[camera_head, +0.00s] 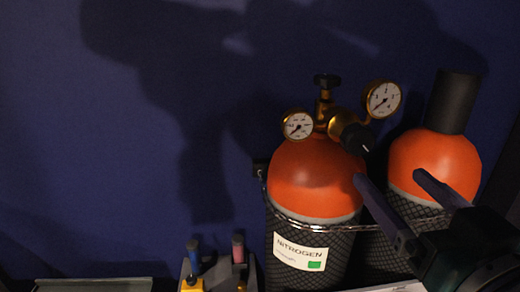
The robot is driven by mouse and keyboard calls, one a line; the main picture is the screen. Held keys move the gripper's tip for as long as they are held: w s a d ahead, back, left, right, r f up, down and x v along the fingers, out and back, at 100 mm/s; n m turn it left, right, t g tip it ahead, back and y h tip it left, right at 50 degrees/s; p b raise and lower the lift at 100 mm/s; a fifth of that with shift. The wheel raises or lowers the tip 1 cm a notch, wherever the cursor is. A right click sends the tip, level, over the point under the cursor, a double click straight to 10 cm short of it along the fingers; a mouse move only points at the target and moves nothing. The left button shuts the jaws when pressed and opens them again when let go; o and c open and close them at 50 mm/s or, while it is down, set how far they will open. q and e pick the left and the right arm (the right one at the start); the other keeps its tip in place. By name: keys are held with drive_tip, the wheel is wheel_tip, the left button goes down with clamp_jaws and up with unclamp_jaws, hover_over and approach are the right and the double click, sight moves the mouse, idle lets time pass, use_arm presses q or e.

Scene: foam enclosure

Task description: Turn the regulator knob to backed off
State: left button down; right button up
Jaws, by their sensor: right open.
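The regulator knob (357,139) is black with a pale mark. It sits on the front of the brass regulator (339,123), above an orange cylinder (315,180) labelled nitrogen. Two round dial gauges flank the regulator, a left gauge (298,125) and a right gauge (383,100). A black valve handwheel (327,81) is on top. My right gripper (388,175) comes in from the lower right, open and empty. Its fingertips appear below and to the right of the knob, apart from it. My left gripper is not in view.
A second orange cylinder (436,163) with a black cap (453,101) stands at the right, behind my gripper. Black mesh (338,255) surrounds the nitrogen cylinder. Small blue and red fittings (238,250) are at the bottom. The dark blue wall (130,150) at left is bare.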

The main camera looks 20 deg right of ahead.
sight(361, 145)
drive_tip(key=p+x, duration=0.2)
drive_tip(key=x, duration=0.6)
drive_tip(key=shift+w+d+r+p, duration=0.15)
drive_tip(key=shift+w+d+p, duration=0.05)
drive_tip(key=shift+w+p, duration=0.1)
drive_tip(key=shift+w+d, duration=0.1)
drive_tip(key=shift+w, duration=0.4)
drive_tip(key=shift+c, duration=1.2)
drive_tip(key=c, duration=1.1)
